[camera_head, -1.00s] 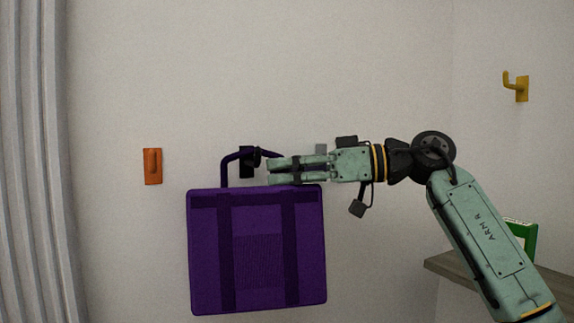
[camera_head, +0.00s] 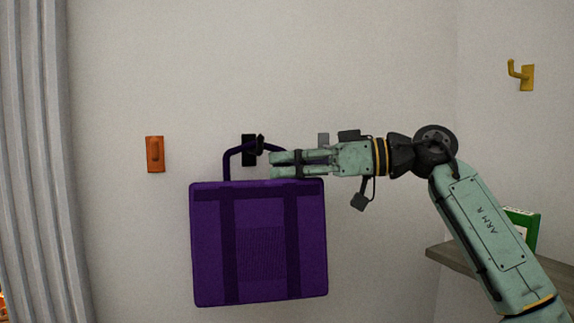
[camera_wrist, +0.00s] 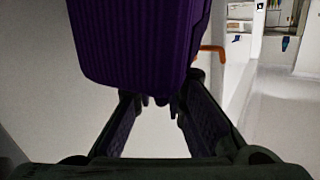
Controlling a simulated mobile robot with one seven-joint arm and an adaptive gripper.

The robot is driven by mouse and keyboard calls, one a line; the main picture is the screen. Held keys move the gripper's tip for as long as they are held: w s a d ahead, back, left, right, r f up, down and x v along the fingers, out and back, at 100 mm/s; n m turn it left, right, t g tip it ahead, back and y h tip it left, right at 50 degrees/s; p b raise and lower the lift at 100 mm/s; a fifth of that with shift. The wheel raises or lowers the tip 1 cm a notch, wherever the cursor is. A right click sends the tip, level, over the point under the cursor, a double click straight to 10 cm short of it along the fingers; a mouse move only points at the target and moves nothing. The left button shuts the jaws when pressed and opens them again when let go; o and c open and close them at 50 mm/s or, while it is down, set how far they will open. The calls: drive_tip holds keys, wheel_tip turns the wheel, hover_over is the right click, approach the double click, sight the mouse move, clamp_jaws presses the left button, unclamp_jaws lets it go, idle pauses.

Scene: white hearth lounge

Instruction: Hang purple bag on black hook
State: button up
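The purple bag (camera_head: 258,245) hangs upright against the wall, slightly tilted. Its handle (camera_head: 228,163) rises from the top and passes at the black hook (camera_head: 248,152). The hook's tip shows in front of the handle; whether the handle rests on the hook is unclear. My gripper (camera_head: 272,164) comes in from the right, just right of the hook, its fingers close together around the handle's right side. The grasped stretch is hidden by the fingers. In the wrist view the bag (camera_wrist: 140,40) fills the upper middle, beyond my gripper's fingertips (camera_wrist: 157,101).
An orange hook (camera_head: 155,154) is on the wall to the left, and a yellow hook (camera_head: 522,75) at the upper right. A shelf (camera_head: 450,259) with a green-framed object (camera_head: 526,226) stands behind my arm. A grey curtain (camera_head: 35,150) hangs at the far left.

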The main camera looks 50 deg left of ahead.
drive_tip(key=o, duration=0.4)
drive_tip(key=v, duration=1.2)
drive_tip(key=shift+s, duration=0.1)
